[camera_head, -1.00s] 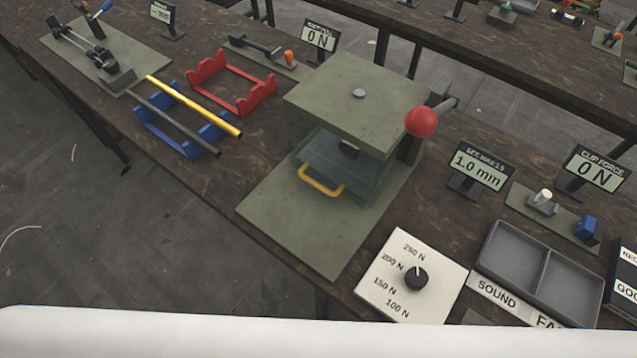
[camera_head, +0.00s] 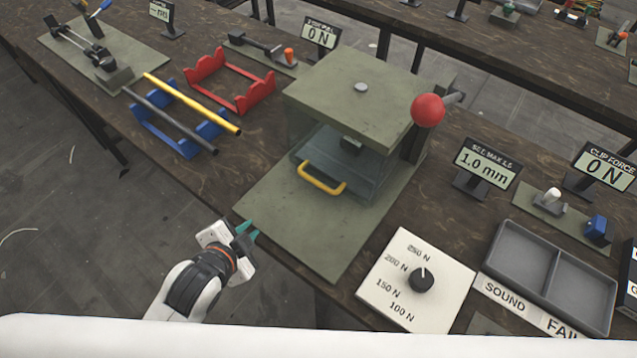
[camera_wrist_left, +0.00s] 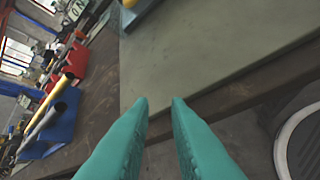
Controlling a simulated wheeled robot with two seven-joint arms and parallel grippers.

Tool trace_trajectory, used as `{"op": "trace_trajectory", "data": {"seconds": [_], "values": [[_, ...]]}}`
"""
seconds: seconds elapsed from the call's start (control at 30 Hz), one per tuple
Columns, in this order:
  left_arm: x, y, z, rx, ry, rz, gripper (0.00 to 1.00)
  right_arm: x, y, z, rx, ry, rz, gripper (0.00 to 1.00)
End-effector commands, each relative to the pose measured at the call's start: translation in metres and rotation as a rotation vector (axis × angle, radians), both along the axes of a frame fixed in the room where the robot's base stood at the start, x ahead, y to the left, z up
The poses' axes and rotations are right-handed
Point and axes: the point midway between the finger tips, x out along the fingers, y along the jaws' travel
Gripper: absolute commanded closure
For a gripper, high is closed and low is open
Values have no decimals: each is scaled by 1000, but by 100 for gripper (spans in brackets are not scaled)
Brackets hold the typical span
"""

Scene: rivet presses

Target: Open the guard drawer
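The guard drawer (camera_head: 362,174) is a clear, bluish tray under the green top of the press (camera_head: 350,95). Its yellow handle (camera_head: 322,180) faces the front left. The drawer's corner and a bit of yellow handle (camera_wrist_left: 128,3) show at the top of the left wrist view. My left gripper (camera_head: 249,231) is at the front left corner of the green base plate (camera_head: 300,235), short of the handle. In the left wrist view its teal fingers (camera_wrist_left: 159,102) are apart with nothing between them. My right gripper is not in view.
A red ball lever (camera_head: 428,110) stands at the press's right side. A dial panel (camera_head: 385,275) and a grey two-part tray (camera_head: 545,275) lie to the right. Blue (camera_head: 180,148) and red (camera_head: 262,92) racks stand to the left. The base plate before the handle is clear.

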Motion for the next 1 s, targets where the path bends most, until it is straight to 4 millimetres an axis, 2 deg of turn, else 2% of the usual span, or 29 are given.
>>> {"op": "trace_trajectory", "data": {"seconds": [0.2,0.43,0.67,1.0], "values": [[21,-32,16,195,-296,-317,84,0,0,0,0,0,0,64],[21,-64,30,388,-607,-607,84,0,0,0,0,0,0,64],[27,-76,32,428,-682,-663,84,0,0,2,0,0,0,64],[80,-112,20,426,-678,-659,84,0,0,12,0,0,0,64]]}}
